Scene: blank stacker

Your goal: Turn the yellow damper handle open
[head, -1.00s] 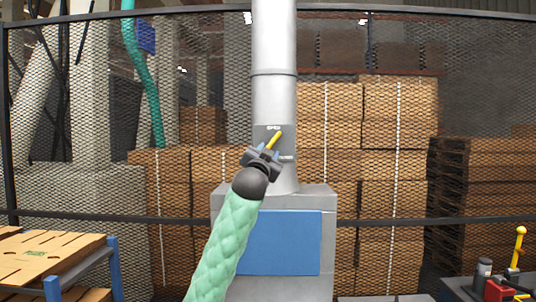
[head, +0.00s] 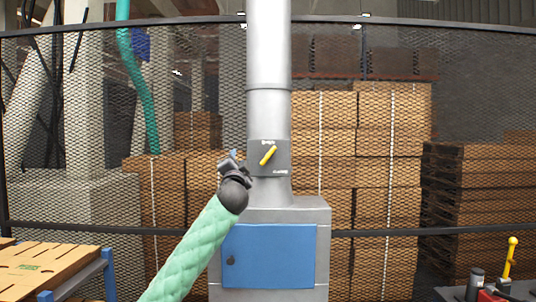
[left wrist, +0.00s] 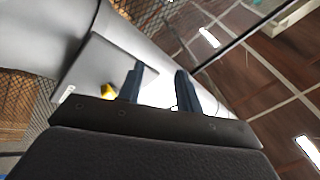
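The yellow damper handle (head: 268,156) sits on a grey plate (head: 284,160) on the upright metal duct. It slants, with its upper end to the right. Small labels stand at the plate's top and lower right, too small to read surely. My left gripper (head: 231,155) is left of the plate, apart from the handle. In the left wrist view its two fingers (left wrist: 160,84) are spread with nothing between them. A bit of the yellow handle (left wrist: 108,91) shows left of the fingers there, the rest hidden behind the gripper. My right gripper is not in view.
The duct (head: 268,110) rises from a grey cabinet with a blue door (head: 268,256). A mesh fence and stacked cartons (head: 390,130) stand behind. A cart with boards (head: 45,270) is at lower left; a yellow-knobbed lever (head: 511,255) is at lower right.

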